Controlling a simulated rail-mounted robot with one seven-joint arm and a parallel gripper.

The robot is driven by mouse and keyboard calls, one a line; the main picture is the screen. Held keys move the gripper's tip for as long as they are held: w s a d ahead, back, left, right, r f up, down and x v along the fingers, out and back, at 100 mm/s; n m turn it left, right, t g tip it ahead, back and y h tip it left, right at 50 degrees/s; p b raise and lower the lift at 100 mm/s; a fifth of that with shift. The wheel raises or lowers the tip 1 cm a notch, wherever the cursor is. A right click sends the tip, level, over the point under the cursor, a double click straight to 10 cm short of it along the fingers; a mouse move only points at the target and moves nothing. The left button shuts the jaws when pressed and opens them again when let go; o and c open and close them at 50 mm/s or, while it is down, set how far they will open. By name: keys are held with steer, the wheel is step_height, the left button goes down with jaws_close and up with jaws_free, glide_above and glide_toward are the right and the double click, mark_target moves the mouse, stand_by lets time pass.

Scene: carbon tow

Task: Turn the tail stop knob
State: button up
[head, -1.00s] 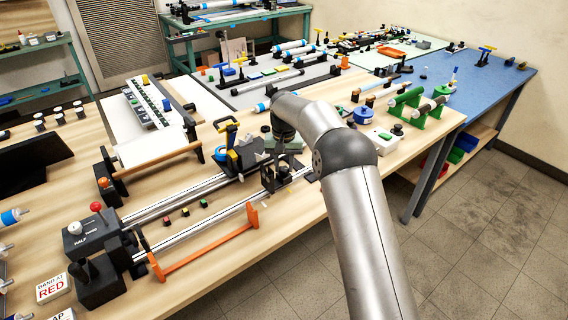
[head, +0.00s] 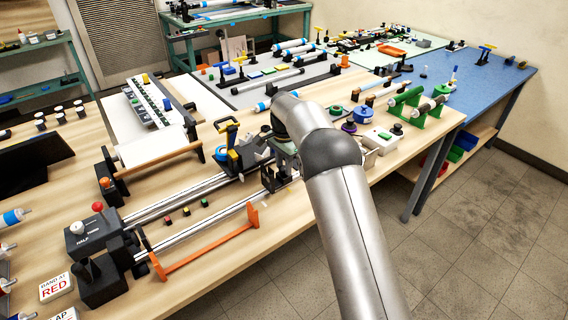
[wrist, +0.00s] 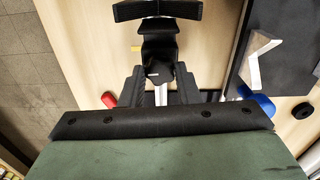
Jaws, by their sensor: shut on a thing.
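The tail stop (head: 270,178) is a dark block at the near right end of the steel rails in the head view. In the wrist view, its black knob (wrist: 160,72) with a small white mark sits between the two dark fingers of my gripper (wrist: 158,82). The fingers are shut on the knob from both sides. A silver rod shows just below the knob. In the head view my arm hides the fingers and most of the knob.
An orange frame (head: 208,248) lies along the table's front edge. The twin rails (head: 180,205) run left to a grey head block (head: 92,236). Bare wood lies in front.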

steer(key=shift+m, duration=0.5)
steer(key=o, duration=0.7)
steer(key=shift+r, duration=0.1)
step_height(320, 180, up, 17)
steer(key=shift+r, duration=0.15)
